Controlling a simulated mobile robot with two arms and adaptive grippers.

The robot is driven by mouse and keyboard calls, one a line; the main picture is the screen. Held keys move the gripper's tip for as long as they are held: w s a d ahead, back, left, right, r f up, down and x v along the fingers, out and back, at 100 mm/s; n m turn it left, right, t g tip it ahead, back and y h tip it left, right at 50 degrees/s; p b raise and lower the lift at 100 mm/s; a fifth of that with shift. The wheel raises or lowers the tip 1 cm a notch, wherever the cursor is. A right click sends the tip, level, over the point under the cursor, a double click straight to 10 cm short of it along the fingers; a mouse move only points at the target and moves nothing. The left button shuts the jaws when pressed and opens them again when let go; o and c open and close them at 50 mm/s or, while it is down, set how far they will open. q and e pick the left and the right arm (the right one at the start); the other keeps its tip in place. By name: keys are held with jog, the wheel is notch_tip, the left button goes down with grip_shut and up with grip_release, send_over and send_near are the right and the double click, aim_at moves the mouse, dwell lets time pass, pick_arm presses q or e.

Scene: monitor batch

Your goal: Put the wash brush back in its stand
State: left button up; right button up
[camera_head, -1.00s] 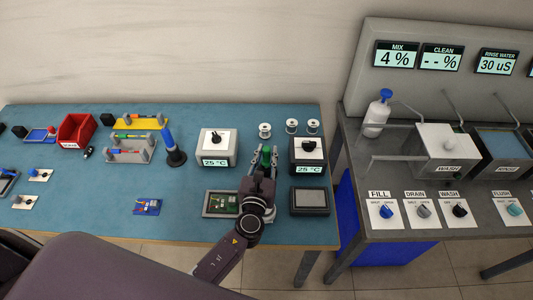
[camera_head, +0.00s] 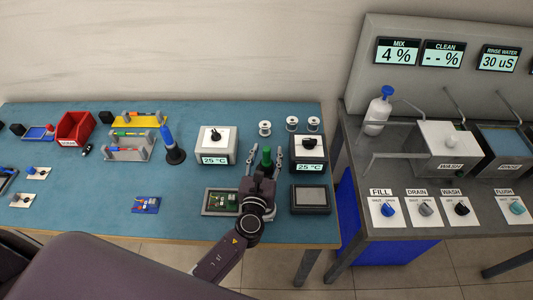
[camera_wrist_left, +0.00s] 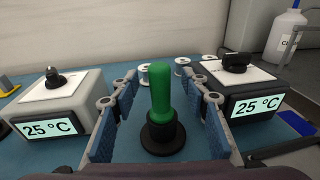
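A green-handled tool (camera_head: 267,155), which looks like the wash brush, stands upright in a round black stand (camera_wrist_left: 162,137) between the two 25 °C boxes. My left gripper (camera_head: 265,151) is open, with one finger on each side of the green handle. In the left wrist view the handle (camera_wrist_left: 161,92) stands in the middle, and both blue-padded fingers are clear of it. The bristles are not visible. My right gripper is not in view.
Heater-like boxes stand left (camera_head: 214,146) and right (camera_head: 307,150) of the fingers. Wire spools (camera_head: 292,123) lie behind. A blue-handled tool in a black holder (camera_head: 175,156) stands further left. A green circuit board (camera_head: 222,201) and a grey pad (camera_head: 310,198) lie in front.

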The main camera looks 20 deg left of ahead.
pick_arm(q)
jog(key=s+d+r, duration=0.1)
jog(key=s, duration=1.1)
jog(key=shift+d, duration=0.3)
